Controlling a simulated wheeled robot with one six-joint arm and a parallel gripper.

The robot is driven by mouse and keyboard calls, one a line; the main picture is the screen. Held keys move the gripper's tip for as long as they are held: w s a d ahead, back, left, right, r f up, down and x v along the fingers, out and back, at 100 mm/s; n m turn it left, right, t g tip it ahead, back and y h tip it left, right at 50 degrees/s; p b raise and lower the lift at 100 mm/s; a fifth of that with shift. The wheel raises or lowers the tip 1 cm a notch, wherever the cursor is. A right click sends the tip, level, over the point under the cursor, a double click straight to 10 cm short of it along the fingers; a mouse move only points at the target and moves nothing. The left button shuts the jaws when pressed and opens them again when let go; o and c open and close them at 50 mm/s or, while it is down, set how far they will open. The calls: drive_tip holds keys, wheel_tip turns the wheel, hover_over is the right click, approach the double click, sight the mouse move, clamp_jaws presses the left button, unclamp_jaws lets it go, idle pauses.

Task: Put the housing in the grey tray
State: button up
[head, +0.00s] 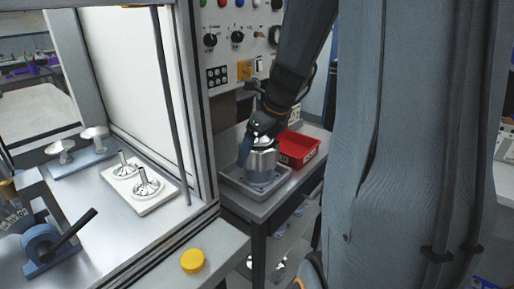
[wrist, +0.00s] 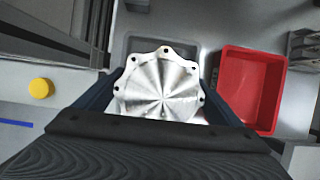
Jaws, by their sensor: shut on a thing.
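The housing is a shiny silver part; in the head view its body (head: 262,164) hangs upright below my gripper (head: 260,150). In the wrist view its round, lobed flange (wrist: 162,88) with small bolt holes sits between the two dark blue fingers of my gripper (wrist: 158,102), which is shut on it. The grey tray (head: 284,181) lies on a small bench, and the housing is within its outline in the head view. I cannot tell whether the housing touches the tray floor. In the wrist view the grey tray (wrist: 136,43) is partly hidden behind the housing.
A red bin (head: 300,147) stands close to the right of the grey tray. A machine enclosure at left holds a white plate (head: 141,190) with two silver parts. A yellow button (head: 193,261) is on its front ledge. A control panel (head: 236,35) rises behind the tray.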

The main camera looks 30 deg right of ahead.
drive_tip(key=o, duration=1.9)
drive_tip(key=shift+c, duration=0.2)
drive_tip(key=v, duration=1.2)
drive_tip(key=shift+r, duration=0.1)
drive_tip(key=shift+s, duration=0.1)
